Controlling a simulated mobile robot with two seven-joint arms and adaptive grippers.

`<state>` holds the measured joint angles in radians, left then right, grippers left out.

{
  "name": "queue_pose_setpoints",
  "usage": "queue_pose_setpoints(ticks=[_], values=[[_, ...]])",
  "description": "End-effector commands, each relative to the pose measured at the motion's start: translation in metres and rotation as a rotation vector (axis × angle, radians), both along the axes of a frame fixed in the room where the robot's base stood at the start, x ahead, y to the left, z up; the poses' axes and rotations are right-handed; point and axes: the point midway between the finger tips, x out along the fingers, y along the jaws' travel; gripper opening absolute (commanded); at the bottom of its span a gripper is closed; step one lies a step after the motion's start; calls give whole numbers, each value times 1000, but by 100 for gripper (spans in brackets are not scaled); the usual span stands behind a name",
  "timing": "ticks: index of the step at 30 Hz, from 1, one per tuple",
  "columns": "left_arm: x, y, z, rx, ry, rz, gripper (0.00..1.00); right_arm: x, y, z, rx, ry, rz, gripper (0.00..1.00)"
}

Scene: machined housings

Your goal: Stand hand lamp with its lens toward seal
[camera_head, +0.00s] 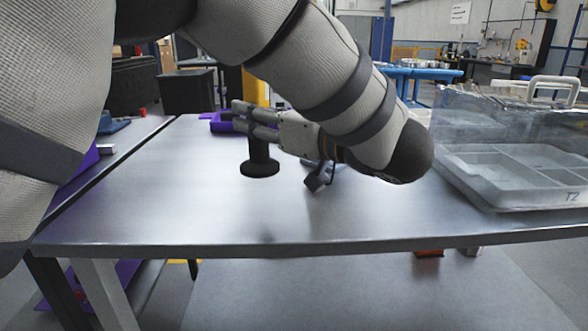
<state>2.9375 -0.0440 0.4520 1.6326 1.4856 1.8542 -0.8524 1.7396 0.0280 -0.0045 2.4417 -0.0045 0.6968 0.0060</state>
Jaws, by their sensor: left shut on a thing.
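My left gripper (247,116) reaches in from the right side of its bent arm, with its fingers pointing left. It is shut on a black upright cylinder with a wide round disc at its lower end, which I take to be the hand lamp (260,160). The lamp's upper part is hidden by the fingers. I cannot tell whether its disc touches the table or hangs just above it, and no lens shows. I cannot make out the seal for certain. My right gripper is not in view.
A small dark angled block (318,178) is on the grey metal table (200,215) beneath my wrist. A clear-lidded tray marked T2 (515,195) stands at the right. A purple bin (220,124) is behind the gripper. The table's front and middle are clear.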

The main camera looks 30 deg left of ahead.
Motion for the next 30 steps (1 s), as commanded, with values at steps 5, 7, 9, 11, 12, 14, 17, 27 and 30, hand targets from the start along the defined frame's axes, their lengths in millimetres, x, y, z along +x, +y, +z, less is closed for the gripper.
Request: queue_pose_setpoints(ticks=[5,7,9,11,12,14,17,27,30], values=[[15,19,-31,0,1,-1,0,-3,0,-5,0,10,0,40],[18,23,-35,0,-1,0,0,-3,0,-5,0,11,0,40],[21,27,-42,1,0,0,0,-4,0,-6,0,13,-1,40],[23,30,-51,0,2,-2,0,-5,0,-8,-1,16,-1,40],[23,29,-60,1,4,-3,0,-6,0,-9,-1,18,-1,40],[23,29,-72,2,3,-3,0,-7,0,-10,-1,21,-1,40],[23,29,-75,1,-2,-2,0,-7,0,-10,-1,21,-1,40],[22,28,-77,0,-2,-2,41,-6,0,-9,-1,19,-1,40],[22,28,-77,0,-2,-2,45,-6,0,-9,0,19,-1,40]])
